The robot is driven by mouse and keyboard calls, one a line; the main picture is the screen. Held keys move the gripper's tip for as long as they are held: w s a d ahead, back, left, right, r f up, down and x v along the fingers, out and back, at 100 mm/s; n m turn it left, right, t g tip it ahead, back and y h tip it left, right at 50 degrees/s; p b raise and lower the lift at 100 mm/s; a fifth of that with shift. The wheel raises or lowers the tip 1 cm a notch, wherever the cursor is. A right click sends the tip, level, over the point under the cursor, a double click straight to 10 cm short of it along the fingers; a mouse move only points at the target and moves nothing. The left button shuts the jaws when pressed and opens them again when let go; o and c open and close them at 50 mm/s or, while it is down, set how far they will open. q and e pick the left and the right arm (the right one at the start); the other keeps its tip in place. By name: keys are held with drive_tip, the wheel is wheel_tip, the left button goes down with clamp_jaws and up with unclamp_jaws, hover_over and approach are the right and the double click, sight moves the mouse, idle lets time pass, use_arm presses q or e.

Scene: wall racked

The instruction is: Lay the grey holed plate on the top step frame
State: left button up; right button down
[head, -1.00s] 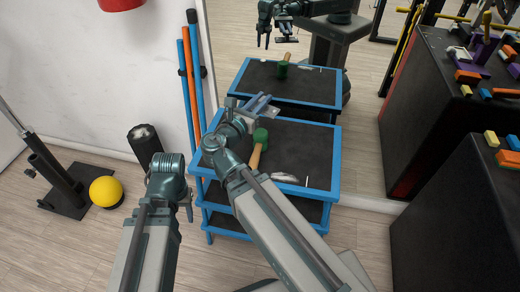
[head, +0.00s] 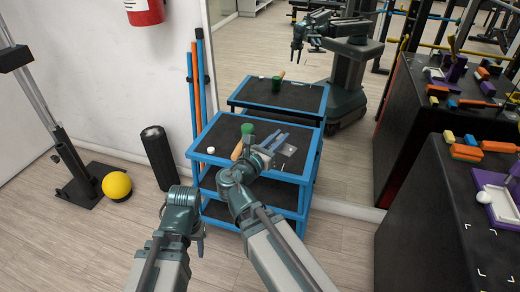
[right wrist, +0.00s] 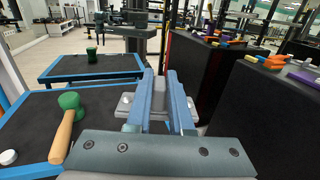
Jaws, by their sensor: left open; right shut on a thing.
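A blue-edged rack with black shelves stands in the middle of the head view; its top step frame (head: 222,124) is the highest level. My right gripper (head: 270,145) is over the right part of that top. It is shut on the grey holed plate (head: 288,149), mostly hidden by the fingers. In the right wrist view, the plate (right wrist: 126,103) shows on both sides of the fingers (right wrist: 167,95). I cannot tell whether the plate touches the top. My left gripper (head: 199,234) is low in front of the rack, open and empty.
A green-headed mallet (head: 239,146) and a white disc (head: 210,150) lie on the rack top, left of my right gripper. Behind is a mirror reflecting the rack. Black cabinets (head: 440,215) with coloured blocks stand at right. A yellow ball (head: 117,185) and black roller (head: 159,157) stand left.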

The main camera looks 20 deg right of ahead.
wheel_tip(320, 180, down, 12)
drive_tip(key=w+a+g+b, duration=0.1)
drive_tip(key=w+b, duration=0.1)
drive_tip(key=b, duration=0.8)
drive_tip(key=shift+a+m+h+b, duration=0.3)
drive_tip(key=shift+a+m+h, duration=0.1)
